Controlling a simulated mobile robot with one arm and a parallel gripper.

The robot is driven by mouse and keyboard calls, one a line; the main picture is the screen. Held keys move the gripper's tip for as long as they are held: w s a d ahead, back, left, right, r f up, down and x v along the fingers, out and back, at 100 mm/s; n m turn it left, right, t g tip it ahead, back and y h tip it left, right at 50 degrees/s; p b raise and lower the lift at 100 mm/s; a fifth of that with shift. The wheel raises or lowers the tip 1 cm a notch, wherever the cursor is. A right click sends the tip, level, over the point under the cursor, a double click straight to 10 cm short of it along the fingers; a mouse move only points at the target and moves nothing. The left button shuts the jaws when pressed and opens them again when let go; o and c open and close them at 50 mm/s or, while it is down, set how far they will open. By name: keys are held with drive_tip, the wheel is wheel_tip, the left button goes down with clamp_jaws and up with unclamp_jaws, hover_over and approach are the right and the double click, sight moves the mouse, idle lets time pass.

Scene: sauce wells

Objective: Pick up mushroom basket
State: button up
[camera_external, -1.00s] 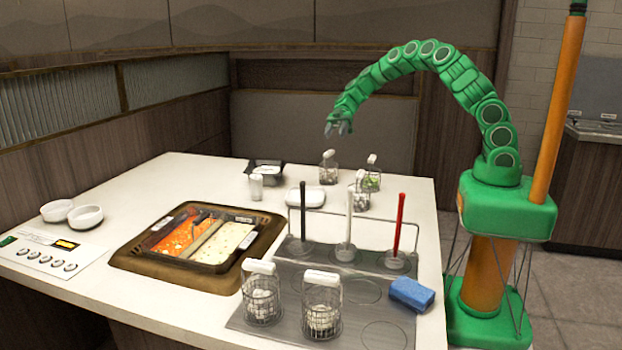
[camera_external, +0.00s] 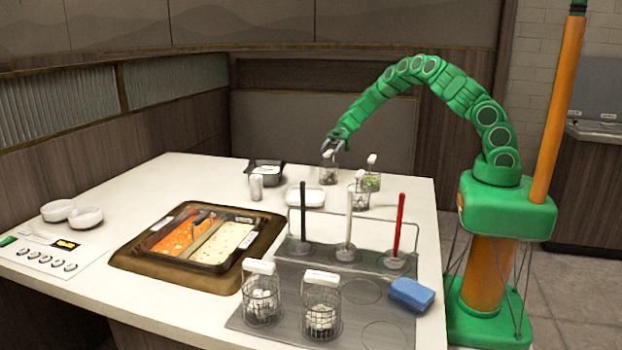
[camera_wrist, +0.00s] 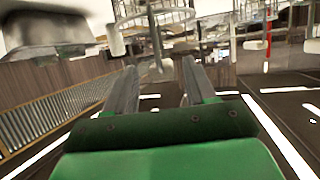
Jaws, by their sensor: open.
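My gripper (camera_external: 334,142) is open above the far part of the counter, at the top of a small wire basket (camera_external: 328,172) with a white handle tag and dark-and-pale contents. Whether it touches the basket I cannot tell. The basket's label is too small to read, so I cannot confirm that it holds mushrooms. In the wrist view, my two fingers (camera_wrist: 160,75) are apart with no object clearly held between them. A blurred wire-and-white object (camera_wrist: 152,18) shows at the top, beyond the fingertips.
A basket with green contents (camera_external: 372,181) and another basket (camera_external: 359,198) stand close by on the right. A black container (camera_external: 265,175), shaker (camera_external: 256,187) and white dish (camera_external: 305,198) are to the left. Two baskets with pale contents (camera_external: 262,300) stand in front, near upright ladles (camera_external: 348,225).

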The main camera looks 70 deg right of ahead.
sight(327, 156)
drive_tip(key=x, duration=0.4)
drive_tip(key=shift+a+f, duration=0.15)
drive_tip(key=shift+a, duration=0.25)
clamp_jaws()
